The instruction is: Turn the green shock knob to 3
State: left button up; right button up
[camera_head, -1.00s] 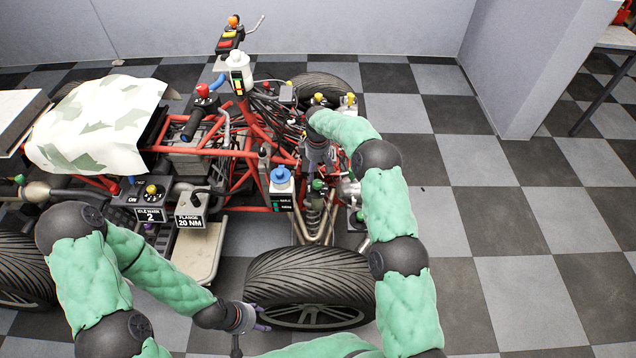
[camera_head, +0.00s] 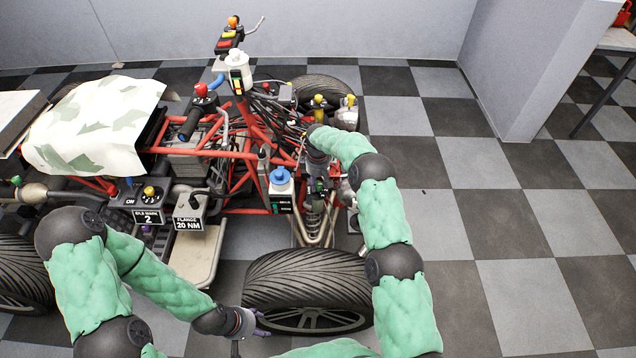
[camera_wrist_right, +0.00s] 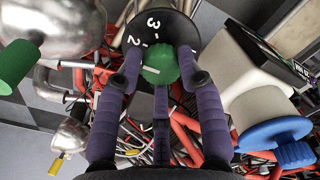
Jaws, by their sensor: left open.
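The green shock knob (camera_wrist_right: 160,63) shows in the right wrist view on a black dial (camera_wrist_right: 157,22) with white marks and the figures 3 and 2. A pale line on the knob's face points left. My right gripper (camera_wrist_right: 160,60) has its purple fingers spread around the knob; I cannot tell whether they touch it. In the head view my right gripper (camera_head: 317,172) is over the shock beside the front wheel, and the knob is mostly hidden. My left gripper (camera_head: 258,325) is open and empty, in front of the front tyre (camera_head: 300,280).
A blue knob on a white reservoir (camera_head: 281,180) stands just left of my right gripper. It also shows in the right wrist view (camera_wrist_right: 272,130). Red frame tubes and cables surround the shock. A box marked FLANGE 20 NM (camera_head: 188,212) is further left.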

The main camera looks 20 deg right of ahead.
jog(key=shift+s, duration=0.1)
jog(key=shift+c, duration=0.7)
jog(key=shift+f, duration=0.1)
jog(key=shift+s, duration=0.1)
